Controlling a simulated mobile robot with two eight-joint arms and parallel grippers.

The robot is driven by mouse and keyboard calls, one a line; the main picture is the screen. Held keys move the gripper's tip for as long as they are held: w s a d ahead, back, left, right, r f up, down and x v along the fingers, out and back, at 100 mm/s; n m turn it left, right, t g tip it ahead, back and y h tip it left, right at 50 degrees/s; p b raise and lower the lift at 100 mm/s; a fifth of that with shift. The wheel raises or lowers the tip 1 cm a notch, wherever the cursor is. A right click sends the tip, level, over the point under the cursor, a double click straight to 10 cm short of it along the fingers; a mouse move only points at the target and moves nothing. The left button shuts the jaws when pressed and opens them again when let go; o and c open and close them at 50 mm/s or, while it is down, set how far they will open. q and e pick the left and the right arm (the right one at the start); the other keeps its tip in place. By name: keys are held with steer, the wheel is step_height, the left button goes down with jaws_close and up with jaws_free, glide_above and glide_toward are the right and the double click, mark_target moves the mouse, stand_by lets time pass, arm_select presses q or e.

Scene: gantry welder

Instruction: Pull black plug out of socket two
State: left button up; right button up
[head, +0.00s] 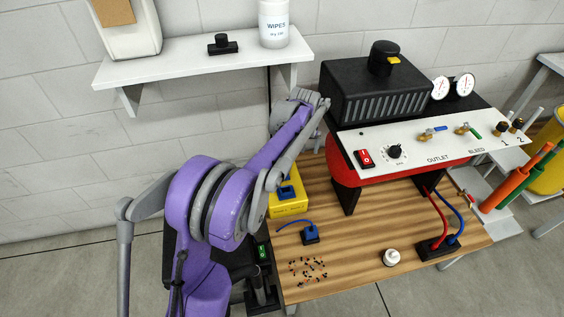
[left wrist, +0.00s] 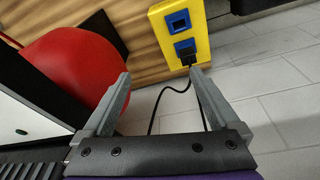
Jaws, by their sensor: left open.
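A yellow socket box (left wrist: 182,32) with two blue sockets shows in the left wrist view. A black plug (left wrist: 188,58) sits in the socket nearer my gripper, with a black cable (left wrist: 168,92) hanging from it. The other blue socket (left wrist: 178,21) is empty. I cannot read a socket number. My left gripper (left wrist: 160,75) is open and empty; the plug shows beyond its fingertips, closer to the right finger. In the head view the yellow box (head: 290,207) is partly hidden behind my left arm, and the plug and left fingertips cannot be made out. My right gripper is not in view.
The wooden bench (head: 345,270) holds a red tank compressor with a white panel (head: 430,145), a blue connector (head: 311,234), scattered small parts, a white round piece (head: 391,257) and a black block with red and blue leads (head: 437,248). A wall shelf (head: 200,57) is above.

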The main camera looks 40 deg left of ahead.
mark_target(281, 169)
arm_select(q)
steer(key=w+a+f+n+b, duration=0.1)
steer(key=a+f, duration=0.3)
steer(key=f, duration=0.1)
steer(key=w+a+f+n+b, duration=0.1)
steer(key=w+a+f, duration=0.1)
steer(key=a+f, duration=0.2)
steer(key=w+a+f+n+g+b, duration=0.1)
steer(key=a+f, duration=0.3)
steer(key=f, duration=0.4)
steer(key=shift+w+a+f+b, duration=0.15)
steer(key=shift+w+b, duration=0.1)
steer(key=shift+w, duration=0.15)
steer(key=shift+w+a+r+b, duration=0.1)
steer(key=shift+w+a+b, duration=0.1)
steer(key=shift+w, duration=0.15)
steer(key=f, duration=0.3)
steer(key=a+f+b, duration=0.1)
steer(key=f, duration=0.3)
steer(key=w+f, duration=0.1)
steer(key=f, duration=0.2)
steer(key=shift+a+f, duration=0.15)
steer(key=shift+f, duration=0.25)
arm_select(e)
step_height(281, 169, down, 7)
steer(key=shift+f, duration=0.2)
arm_select(q)
jaws_close()
steer(key=shift+r, duration=0.15)
